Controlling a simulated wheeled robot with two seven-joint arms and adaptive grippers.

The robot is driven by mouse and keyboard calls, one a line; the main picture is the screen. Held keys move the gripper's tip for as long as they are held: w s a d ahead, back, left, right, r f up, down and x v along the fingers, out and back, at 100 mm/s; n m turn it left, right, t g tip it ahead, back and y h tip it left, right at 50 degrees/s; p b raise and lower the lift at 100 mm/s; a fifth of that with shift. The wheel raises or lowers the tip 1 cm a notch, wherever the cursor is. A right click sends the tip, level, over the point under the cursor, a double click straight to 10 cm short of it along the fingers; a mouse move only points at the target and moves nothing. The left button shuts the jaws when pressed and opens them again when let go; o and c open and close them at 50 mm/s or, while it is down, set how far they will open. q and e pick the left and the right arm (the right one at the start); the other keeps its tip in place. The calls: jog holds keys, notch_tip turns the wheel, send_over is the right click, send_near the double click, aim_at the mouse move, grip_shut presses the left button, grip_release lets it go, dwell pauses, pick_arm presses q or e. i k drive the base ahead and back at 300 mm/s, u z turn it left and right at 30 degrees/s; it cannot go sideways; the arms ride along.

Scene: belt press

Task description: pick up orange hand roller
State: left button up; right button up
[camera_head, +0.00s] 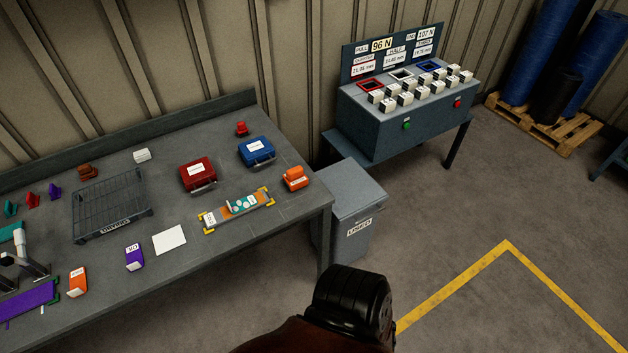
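An orange block-like object (295,178) with a pale label sits near the right end of the grey workbench (290,222); I cannot tell for sure whether it is the hand roller. Another orange piece (77,282) with a white label stands near the bench's front edge at the left. A small orange-brown object (88,172) lies toward the back of the bench. Neither gripper shows clearly. Only a dark red and black part of my arm shows at the bottom centre, off the bench's front edge.
A red case (197,174) and a blue case (257,151) stand on the bench, with a wire tray (110,207) to their left. A flat strip fixture (238,209) lies in front. Open floor lies right.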

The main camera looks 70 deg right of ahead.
aim_at(296, 178)
jog(key=z, duration=1.4)
